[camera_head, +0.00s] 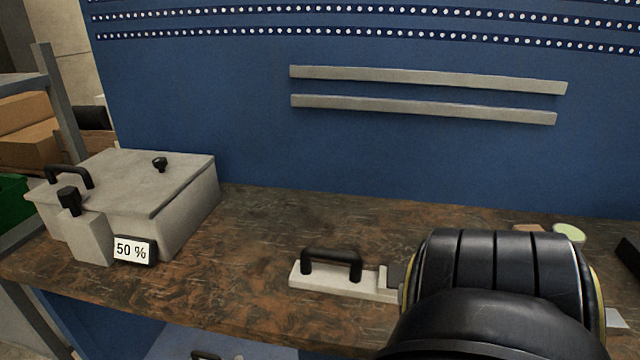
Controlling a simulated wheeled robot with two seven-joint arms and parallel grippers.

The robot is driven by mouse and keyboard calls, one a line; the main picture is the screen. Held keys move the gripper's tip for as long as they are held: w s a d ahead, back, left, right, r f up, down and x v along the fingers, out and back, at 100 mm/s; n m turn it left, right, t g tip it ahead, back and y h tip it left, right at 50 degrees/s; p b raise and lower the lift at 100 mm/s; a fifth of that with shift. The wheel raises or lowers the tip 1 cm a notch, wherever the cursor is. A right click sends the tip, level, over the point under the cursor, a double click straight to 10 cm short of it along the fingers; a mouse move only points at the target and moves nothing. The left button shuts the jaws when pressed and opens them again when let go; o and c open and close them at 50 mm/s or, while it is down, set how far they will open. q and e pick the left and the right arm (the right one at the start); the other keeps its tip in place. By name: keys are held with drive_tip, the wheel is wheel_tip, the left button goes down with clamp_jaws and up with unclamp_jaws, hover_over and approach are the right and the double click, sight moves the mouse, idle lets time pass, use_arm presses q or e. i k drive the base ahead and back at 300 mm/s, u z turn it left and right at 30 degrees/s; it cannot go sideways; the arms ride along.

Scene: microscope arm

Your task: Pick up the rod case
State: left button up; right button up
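A flat pale case with a black handle (330,264) on top lies on the brown worktop, right of centre. It is the likeliest rod case, but no label confirms this. Its right end is hidden by my black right arm, which comes in from the bottom right. A small dark grey part (395,276) shows at the arm's left edge, by the case's right end. It may belong to my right gripper; the fingers are hidden, so I cannot tell if they touch the case. My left gripper is not in view.
A large grey box (185,190) with a black handle, knobs and a "50 %" sign (133,250) stands on the left of the worktop (265,215). The worktop between box and case is clear. A blue wall (240,120) with two grey rails rises behind. A pale green round item (569,233) lies behind my arm.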

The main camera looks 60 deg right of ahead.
sight(353, 281)
drive_tip(key=z, duration=0.05)
drive_tip(key=i, duration=0.1)
drive_tip(key=z, duration=1.25)
